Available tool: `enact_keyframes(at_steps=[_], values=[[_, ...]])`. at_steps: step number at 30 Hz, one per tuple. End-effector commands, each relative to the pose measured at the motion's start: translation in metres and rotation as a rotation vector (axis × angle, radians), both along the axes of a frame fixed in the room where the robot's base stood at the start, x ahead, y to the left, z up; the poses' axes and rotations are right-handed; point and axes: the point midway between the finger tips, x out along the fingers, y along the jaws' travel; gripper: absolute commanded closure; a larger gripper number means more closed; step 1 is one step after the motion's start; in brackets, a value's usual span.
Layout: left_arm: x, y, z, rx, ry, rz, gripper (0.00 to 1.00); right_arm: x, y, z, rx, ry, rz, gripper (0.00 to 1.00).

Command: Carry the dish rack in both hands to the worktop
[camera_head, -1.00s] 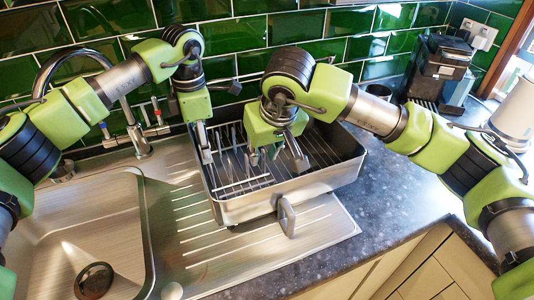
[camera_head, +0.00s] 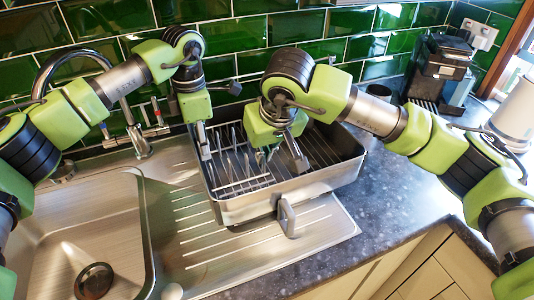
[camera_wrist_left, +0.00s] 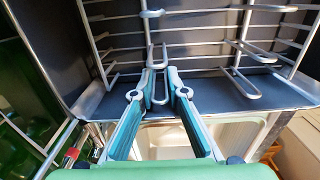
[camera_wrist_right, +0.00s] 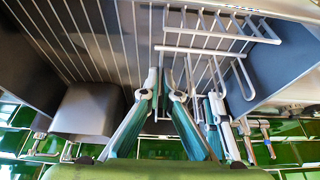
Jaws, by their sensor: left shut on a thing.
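The dish rack (camera_head: 255,208) is a grey, open metal box with wire dividers inside. My right gripper (camera_head: 279,155) is over the inside of the rack, pointing down. In the right wrist view its fingers (camera_wrist_right: 168,80) are apart with nothing clearly between them.
The sink basin (camera_head: 95,225) lies left of the rack, with a tap (camera_head: 138,140) behind it. The dark speckled worktop (camera_head: 400,195) to the right is clear near the rack. A black coffee machine (camera_head: 443,70) and a white cylinder (camera_head: 515,110) stand further right. Green tiles close the back.

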Motion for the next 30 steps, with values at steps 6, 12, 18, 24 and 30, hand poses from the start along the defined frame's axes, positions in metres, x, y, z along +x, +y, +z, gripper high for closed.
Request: enact_keyframes(at_steps=[6, 12, 18, 24, 30], values=[[0.001, -0.001, 0.013, -0.004, -0.005, 0.001, 1.0, 0.002, 0.0, 0.014, 0.003, -0.007, -0.001, 1.0], [0.002, 0.0, 0.028, -0.005, -0.005, 0.001, 1.0, 0.002, 0.0, 0.029, 0.004, -0.008, -0.001, 1.0], [0.002, 0.0, 0.045, -0.005, -0.006, 0.002, 1.0, 0.002, 0.0, 0.047, 0.004, -0.008, -0.001, 1.0], [0.002, 0.0, 0.062, -0.005, -0.005, 0.002, 1.0, 0.002, 0.0, 0.064, 0.004, -0.008, -0.001, 1.0], [0.002, 0.0, 0.079, -0.004, -0.005, 0.002, 1.0, 0.002, 0.0, 0.081, 0.004, -0.009, -0.001, 1.0]])
